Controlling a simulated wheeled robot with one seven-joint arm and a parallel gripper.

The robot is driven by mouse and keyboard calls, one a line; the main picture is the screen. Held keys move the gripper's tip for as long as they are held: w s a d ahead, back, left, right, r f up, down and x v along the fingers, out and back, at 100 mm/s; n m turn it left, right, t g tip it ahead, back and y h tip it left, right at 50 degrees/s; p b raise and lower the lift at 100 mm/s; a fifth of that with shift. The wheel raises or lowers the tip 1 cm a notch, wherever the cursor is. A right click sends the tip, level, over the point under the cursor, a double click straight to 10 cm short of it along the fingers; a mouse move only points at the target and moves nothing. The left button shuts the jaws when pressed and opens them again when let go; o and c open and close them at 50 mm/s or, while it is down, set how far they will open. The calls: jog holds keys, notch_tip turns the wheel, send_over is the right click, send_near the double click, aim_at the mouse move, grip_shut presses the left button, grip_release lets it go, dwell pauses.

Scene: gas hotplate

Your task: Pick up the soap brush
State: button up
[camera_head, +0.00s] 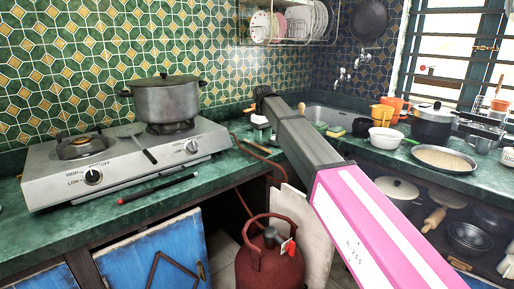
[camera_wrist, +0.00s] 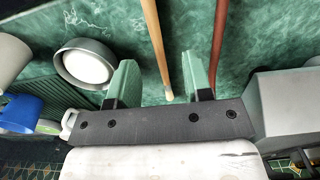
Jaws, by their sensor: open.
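No soap brush can be identified for certain. In the wrist view a thin tan wooden stick (camera_wrist: 153,40) lies over the green counter and runs down between my fingers; it may be the brush's handle, and no bristles show. My gripper (camera_wrist: 158,62) is open, one finger on each side of the stick, with nothing held. I cannot tell how far above the stick the fingers are. In the head view my gripper (camera_head: 263,96) is at the far end of my arm, above the counter between stove and sink; its fingers are not clear there.
A dark red hose (camera_wrist: 219,40) runs just right of my right finger. A round grey container with a white inside (camera_wrist: 85,66) stands left of my left finger, near a blue item (camera_wrist: 20,113). The stove (camera_head: 130,155) carries a lidded pot (camera_head: 166,100). The sink (camera_head: 330,115) lies behind my arm.

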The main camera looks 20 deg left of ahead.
aim_at(264, 148)
jog(key=shift+w+d+f, duration=0.1)
jog(key=shift+d+f, duration=0.05)
jog(key=shift+f, duration=1.25)
jog(key=shift+w+d+f, duration=0.1)
jog(key=shift+f, duration=1.25)
grip_shut()
